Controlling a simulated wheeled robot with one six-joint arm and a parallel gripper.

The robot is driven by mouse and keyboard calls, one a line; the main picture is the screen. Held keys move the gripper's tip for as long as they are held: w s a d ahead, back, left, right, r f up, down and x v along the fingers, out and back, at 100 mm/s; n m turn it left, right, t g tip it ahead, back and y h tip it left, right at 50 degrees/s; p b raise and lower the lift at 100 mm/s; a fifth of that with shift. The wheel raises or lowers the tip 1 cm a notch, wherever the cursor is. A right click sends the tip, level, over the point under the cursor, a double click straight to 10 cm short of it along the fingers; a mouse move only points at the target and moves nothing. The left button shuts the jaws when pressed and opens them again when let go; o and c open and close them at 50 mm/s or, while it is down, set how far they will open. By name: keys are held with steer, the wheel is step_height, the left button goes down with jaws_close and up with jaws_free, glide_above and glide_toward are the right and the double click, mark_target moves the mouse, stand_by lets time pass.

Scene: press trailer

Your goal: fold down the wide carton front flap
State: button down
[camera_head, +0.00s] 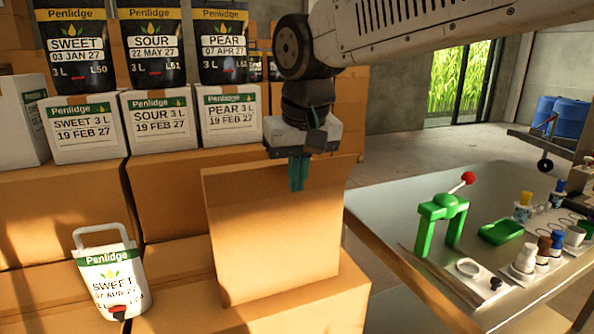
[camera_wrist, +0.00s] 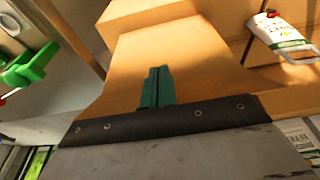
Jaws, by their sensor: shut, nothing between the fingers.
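A tall brown cardboard panel, which looks like the wide front flap (camera_head: 270,235), stands nearly upright, tilted slightly, above a brown carton (camera_head: 345,296) in the head view. The flap also fills the middle of the wrist view (camera_wrist: 205,65). My gripper (camera_head: 297,187) is at the flap's top edge, right of its middle, pointing down. Its teal fingers are shut together with nothing between them and overlap the upper flap in the picture. The fingers also show in the wrist view (camera_wrist: 157,72). I cannot tell whether they touch the flap. The carton's inside is hidden.
Labelled white boxes (camera_head: 160,122) and black pouches (camera_head: 152,45) stand behind on brown cartons. A metal table (camera_head: 400,205) at right holds a green press (camera_head: 440,220). Open floor lies beyond.

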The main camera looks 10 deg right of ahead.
steer(key=shift+w, duration=0.1)
steer(key=w+a+f, duration=0.2)
steer(key=w, duration=0.4)
steer(key=w+a+f, duration=0.1)
steer(key=w+a, duration=0.1)
steer(key=w, duration=0.5)
steer(key=shift+w+f, duration=0.25)
steer(key=shift+f, duration=0.1)
stand_by(0.8)
steer(key=w+a+v, duration=0.1)
steer(key=w+v, duration=0.2)
steer(key=v, duration=1.1)
steer(key=shift+r, duration=0.6)
steer(key=shift+w, duration=0.1)
